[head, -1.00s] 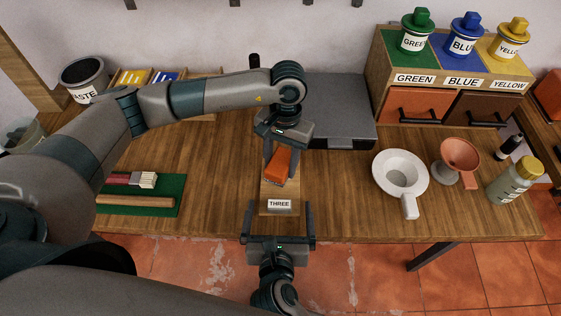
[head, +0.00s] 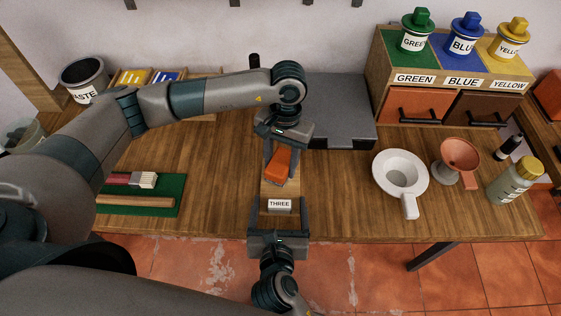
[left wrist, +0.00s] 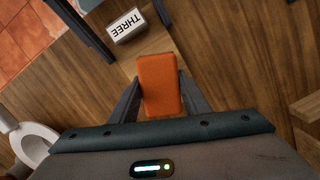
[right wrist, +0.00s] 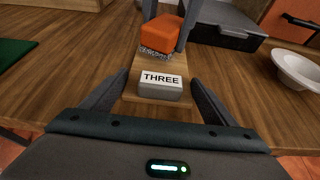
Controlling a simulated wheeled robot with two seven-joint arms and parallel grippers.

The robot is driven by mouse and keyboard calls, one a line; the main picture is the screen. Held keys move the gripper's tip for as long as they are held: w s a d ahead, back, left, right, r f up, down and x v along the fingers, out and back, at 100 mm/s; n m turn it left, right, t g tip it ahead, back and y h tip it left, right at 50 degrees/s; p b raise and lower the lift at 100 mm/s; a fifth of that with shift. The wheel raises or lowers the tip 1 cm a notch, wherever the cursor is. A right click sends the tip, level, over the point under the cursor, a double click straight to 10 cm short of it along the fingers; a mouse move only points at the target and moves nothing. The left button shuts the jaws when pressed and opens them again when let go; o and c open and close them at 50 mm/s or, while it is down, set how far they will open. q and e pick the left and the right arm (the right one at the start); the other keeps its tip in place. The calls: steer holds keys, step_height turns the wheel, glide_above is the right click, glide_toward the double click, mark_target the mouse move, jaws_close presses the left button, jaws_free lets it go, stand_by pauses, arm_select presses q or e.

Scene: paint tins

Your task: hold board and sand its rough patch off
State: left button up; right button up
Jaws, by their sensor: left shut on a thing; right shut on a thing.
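The wooden board (head: 268,190) lies on the table near its front edge, with a small block labelled THREE (head: 279,204) at its near end. My left gripper (head: 279,172) is shut on the orange sanding block (head: 279,165), over the board's farther part. The orange block also shows between the fingers in the left wrist view (left wrist: 161,85). A grey mottled band (right wrist: 154,53) shows along the block's lower edge in the right wrist view; I cannot tell whether it is the rough patch. My right gripper (head: 280,202) is shut on the board, fingers along both sides of its near end.
A green mat (head: 172,186) with a brush and a wooden rod lies at left. A white funnel (head: 380,178), a copper funnel (head: 460,152) and a bottle (head: 513,182) stand at right. A grey case (head: 345,105) is behind the board.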

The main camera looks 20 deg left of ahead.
steer(key=o, duration=1.4)
steer(key=shift+s, duration=0.1)
steer(key=shift+v, duration=0.85)
steer(key=shift+x, duration=0.95)
